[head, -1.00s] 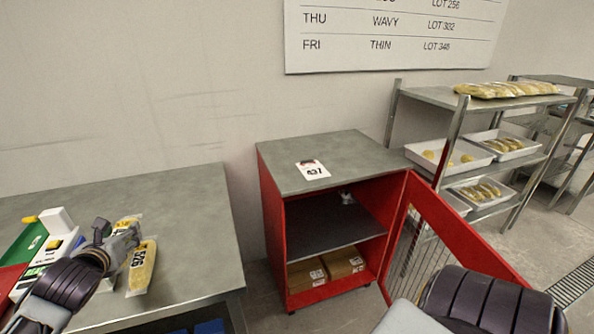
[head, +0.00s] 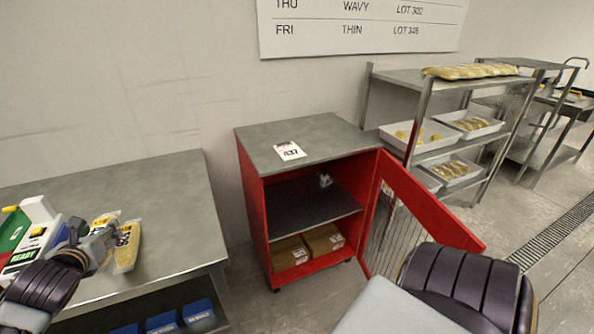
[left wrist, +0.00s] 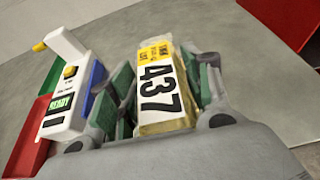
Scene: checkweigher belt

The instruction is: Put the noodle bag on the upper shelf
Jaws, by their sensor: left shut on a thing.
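A noodle bag with a yellow and white label reading 437 (left wrist: 158,88) stands between the fingers of my left gripper (left wrist: 160,95), which is shut on it. In the head view this gripper (head: 97,242) is low at the left, over the grey table, with the held bag (head: 106,219) partly hidden by it. I cannot tell whether the bag touches the table. The red cabinet (head: 253,205) stands open at the centre. Its dark upper shelf (head: 305,207) holds one small pale item at the back. My right gripper is out of view.
The cabinet's door (head: 425,205) is swung out right. A card reading 437 (head: 289,151) is on its top. Boxes (head: 322,239) fill its bottom.

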